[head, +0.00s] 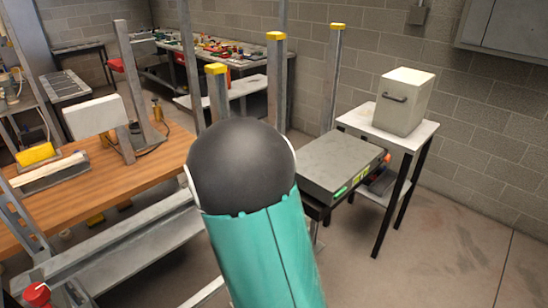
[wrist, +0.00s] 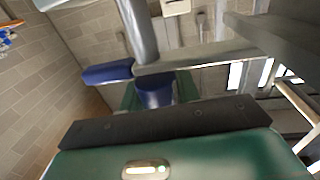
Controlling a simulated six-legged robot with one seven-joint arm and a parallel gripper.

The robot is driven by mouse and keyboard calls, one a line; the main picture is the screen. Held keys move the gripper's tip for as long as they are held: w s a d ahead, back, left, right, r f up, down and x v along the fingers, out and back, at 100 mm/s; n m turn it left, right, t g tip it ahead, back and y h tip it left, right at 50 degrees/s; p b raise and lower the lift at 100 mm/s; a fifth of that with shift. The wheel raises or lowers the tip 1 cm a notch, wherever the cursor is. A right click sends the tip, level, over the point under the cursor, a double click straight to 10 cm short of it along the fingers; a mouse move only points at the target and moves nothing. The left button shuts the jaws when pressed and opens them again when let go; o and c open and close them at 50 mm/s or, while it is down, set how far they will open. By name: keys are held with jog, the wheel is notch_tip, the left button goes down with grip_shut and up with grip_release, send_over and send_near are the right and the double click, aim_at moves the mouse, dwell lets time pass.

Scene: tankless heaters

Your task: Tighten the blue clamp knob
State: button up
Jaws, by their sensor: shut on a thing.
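In the wrist view, a dark blue rounded knob (wrist: 154,95) sits just beyond the dark bar of my gripper (wrist: 158,86). Dark green finger parts show on both sides of the knob, and my gripper is shut on it. A second blue piece (wrist: 108,73) juts out to the left of the knob; I cannot tell whether they are joined. A grey metal post (wrist: 138,30) rises behind the knob, and a flat grey bar (wrist: 195,57) runs off to the right. In the head view, my arm hides the gripper and the knob.
A wooden workbench (head: 150,165) stands at left with a white block (head: 95,117) on it. Yellow-capped posts (head: 276,70) stand behind my arm. A grey flat box (head: 335,160) and a small table with a beige box (head: 403,100) are at right. Floor at right is clear.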

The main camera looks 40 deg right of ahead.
jog(key=shift+r+m+g, duration=0.1)
jog(key=shift+m+g, duration=0.5)
jog(key=shift+g, duration=0.3)
jog(key=shift+s+d, duration=0.1)
jog(key=o, duration=1)
jog(key=s+a+r, duration=0.2)
jog(key=s+r, duration=0.1)
jog(key=r, duration=0.1)
jog(key=s+a+r, duration=0.3)
jog(key=s+r, duration=0.1)
jog(key=s+a+r, duration=0.3)
jog(key=s+r, duration=0.1)
jog(key=r, duration=0.1)
jog(key=shift+s+a, duration=0.1)
jog(key=shift+a, duration=0.1)
